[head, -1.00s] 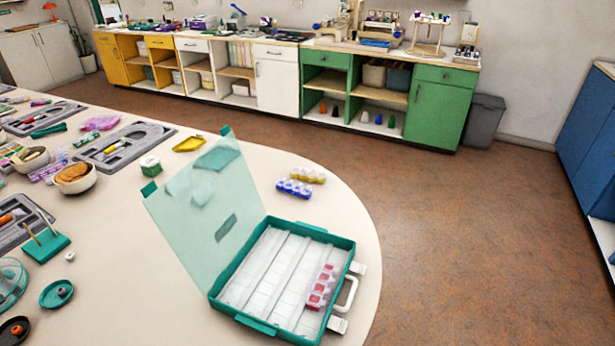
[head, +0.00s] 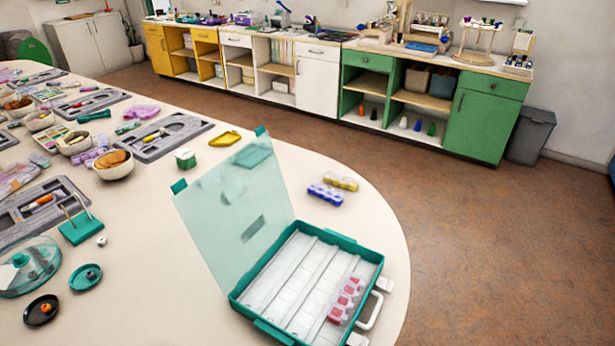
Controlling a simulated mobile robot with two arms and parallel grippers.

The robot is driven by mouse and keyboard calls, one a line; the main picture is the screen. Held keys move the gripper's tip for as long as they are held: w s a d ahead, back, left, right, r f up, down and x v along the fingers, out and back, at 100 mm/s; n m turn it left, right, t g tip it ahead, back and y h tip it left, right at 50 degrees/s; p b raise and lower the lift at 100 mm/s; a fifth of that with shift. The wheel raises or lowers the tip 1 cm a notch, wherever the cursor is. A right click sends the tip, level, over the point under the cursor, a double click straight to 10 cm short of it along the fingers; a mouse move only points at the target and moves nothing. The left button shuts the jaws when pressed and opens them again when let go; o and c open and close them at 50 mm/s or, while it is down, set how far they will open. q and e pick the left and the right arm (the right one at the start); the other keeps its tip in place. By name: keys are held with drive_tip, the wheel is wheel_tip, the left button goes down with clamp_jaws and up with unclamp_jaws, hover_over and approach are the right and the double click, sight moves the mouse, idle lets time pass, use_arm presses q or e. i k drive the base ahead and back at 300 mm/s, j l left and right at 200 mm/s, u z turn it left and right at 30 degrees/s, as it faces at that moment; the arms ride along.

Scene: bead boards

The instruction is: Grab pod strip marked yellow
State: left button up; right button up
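The yellow pod strip (head: 341,181) lies on the cream table, right of the open case lid. A blue pod strip (head: 325,194) lies right in front of it, close beside it. A red pod strip (head: 345,299) sits in the right-hand part of the open teal case (head: 257,311). The other rows of the case look empty. The clear lid (head: 226,221) stands raised on the left side of the case. Neither of my grippers shows in the head view.
A small green-and-white box (head: 185,158) and a yellow dish (head: 225,139) stand behind the lid. Bead boards (head: 190,131), bowls and a clear domed dish (head: 27,266) crowd the left of the table. The table's rounded right edge is clear, with open floor (head: 470,230) beyond.

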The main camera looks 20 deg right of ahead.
sight(336, 179)
drive_tip(key=i+l+u, duration=0.15)
drive_tip(key=l, duration=0.35)
drive_tip(key=i+l+u, duration=0.15)
drive_tip(key=l, duration=0.35)
drive_tip(key=i+l+u, duration=0.15)
drive_tip(key=l, duration=0.35)
drive_tip(key=l+u, duration=0.15)
drive_tip(key=l, duration=0.85)
drive_tip(key=i, duration=0.05)
